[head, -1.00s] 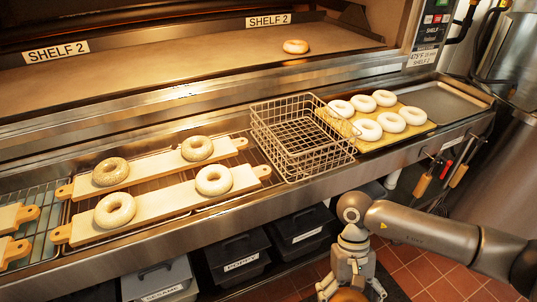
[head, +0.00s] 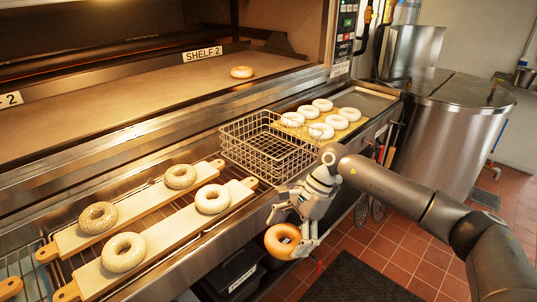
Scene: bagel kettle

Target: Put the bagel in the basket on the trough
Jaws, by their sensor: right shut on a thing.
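A golden-brown bagel (head: 281,242) is held in my right gripper (head: 291,236), in front of the trough's front edge (head: 222,246) and above the floor. The gripper is shut on it and points down. The wire basket (head: 262,146) stands on the trough, up and left of the gripper, and looks empty. The bagel is apart from the basket. My left gripper is not in the head view.
Wooden boards (head: 172,228) with several seeded bagels lie on the trough left of the basket. A tray (head: 364,104) of pale dough rings is right of it. One bagel (head: 242,72) sits on the oven shelf. A steel kettle (head: 450,125) stands at right.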

